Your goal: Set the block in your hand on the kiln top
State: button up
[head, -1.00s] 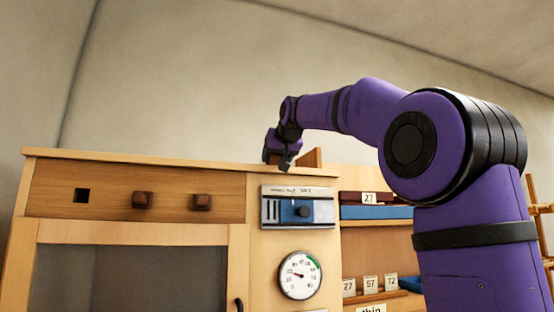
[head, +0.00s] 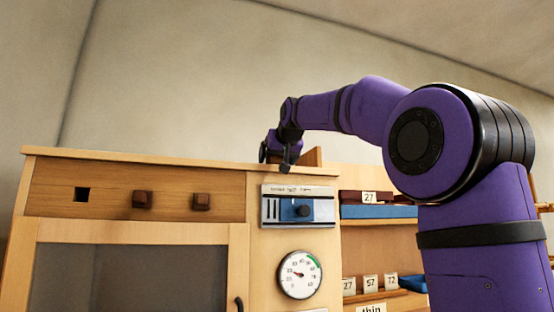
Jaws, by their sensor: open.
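The kiln (head: 140,178) is a pale wooden cabinet at the left with a dark window, a control panel and a dial. I see its top only edge-on, as a thin front edge (head: 150,157). My gripper (head: 276,157) points down at the right part of the kiln top, with its fingers spread apart. A small dark brown patch, apparently the block (head: 274,158), shows between the fingers at the level of the top. The fingers hide much of it, and I cannot see its underside or whether the fingers touch it.
Two brown plugs (head: 142,199) and a square hole (head: 82,195) are in the kiln front. Right of the kiln, a shelf (head: 375,223) holds a blue slab (head: 378,212) and number cards. The kiln top left of my gripper looks clear.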

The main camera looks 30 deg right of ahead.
jog(key=v, duration=1.1)
jog(key=shift+s, duration=0.4)
jog(key=shift+a, duration=0.15)
jog(key=s+a+f+n+g+y, duration=0.1)
jog(key=s+a+f, duration=0.3)
jog(key=s+f, duration=0.4)
jog(key=s+a+f+n+g+y, duration=0.1)
jog(key=s+a+f+g, duration=0.3)
jog(key=f, duration=1.9)
jog(key=s+a+f+n+g+y, duration=0.1)
jog(key=s+a+f, duration=0.3)
jog(key=s+f, duration=0.7)
notch_tip(320, 180, down, 5)
jog(key=shift+s+r+g+y, duration=0.1)
jog(key=shift+s+g+y, duration=0.25)
jog(key=shift+g, duration=0.45)
jog(key=shift+a, duration=0.15)
